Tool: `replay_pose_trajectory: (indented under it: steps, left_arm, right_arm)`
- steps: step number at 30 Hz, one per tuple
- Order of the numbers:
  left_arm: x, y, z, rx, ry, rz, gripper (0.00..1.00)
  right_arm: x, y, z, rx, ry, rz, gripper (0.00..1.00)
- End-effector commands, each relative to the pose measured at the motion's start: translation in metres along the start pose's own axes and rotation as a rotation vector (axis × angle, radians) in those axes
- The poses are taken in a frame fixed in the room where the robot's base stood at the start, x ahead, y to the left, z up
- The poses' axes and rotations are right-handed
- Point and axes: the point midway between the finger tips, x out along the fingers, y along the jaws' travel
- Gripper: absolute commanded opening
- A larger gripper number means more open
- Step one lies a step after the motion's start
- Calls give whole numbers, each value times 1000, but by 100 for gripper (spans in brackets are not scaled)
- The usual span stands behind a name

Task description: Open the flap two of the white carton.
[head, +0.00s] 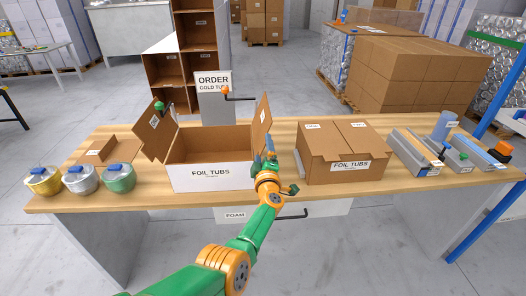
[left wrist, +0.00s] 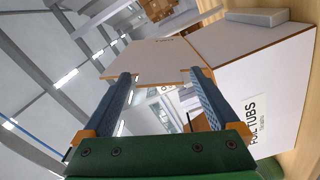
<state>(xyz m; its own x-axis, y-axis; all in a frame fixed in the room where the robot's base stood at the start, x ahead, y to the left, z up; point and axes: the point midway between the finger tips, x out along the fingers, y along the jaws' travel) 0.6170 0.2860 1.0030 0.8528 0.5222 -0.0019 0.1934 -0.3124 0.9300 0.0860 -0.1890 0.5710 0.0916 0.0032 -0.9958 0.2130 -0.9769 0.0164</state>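The white carton (head: 212,180) labelled FOIL TUBS stands on the wooden table, its top open and its brown inside showing. One flap (head: 156,134) stands out to the left, tilted outward. Another flap (head: 261,122) stands nearly upright on the right side. My left gripper (head: 270,152) is at the carton's right side, just below that flap. In the left wrist view, the left gripper (left wrist: 160,95) has its fingers apart with nothing clearly held, and a flap (left wrist: 145,58) shows beyond the fingertips. Whether they touch it I cannot tell. My right gripper does not clearly show.
A brown closed carton (head: 342,172) stands to the right. Several lidded tubs (head: 82,180) stand at the left. Grey trays (head: 415,150) fill the right end. An ORDER sign (head: 213,82) stands behind the white carton.

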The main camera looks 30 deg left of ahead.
Motion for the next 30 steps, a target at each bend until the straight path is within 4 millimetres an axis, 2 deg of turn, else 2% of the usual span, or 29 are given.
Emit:
replay_pose_trajectory:
  steps: [8,11,15,22,30]
  left_arm:
    - [0,1,0,0,1,1,99]
    - [-4,3,-1,0,0,1,99]
    - [-25,7,-2,-2,-1,-2,99]
    - [-63,2,0,-2,-2,-1,99]
    - [-71,0,0,0,1,1,99]
  right_arm:
    - [0,0,0,0,0,0,50]
    - [-7,0,-1,0,0,0,50]
    - [-29,0,-2,0,0,0,50]
    - [-42,0,-4,0,0,-1,50]
    - [-42,0,-4,0,-1,-1,50]
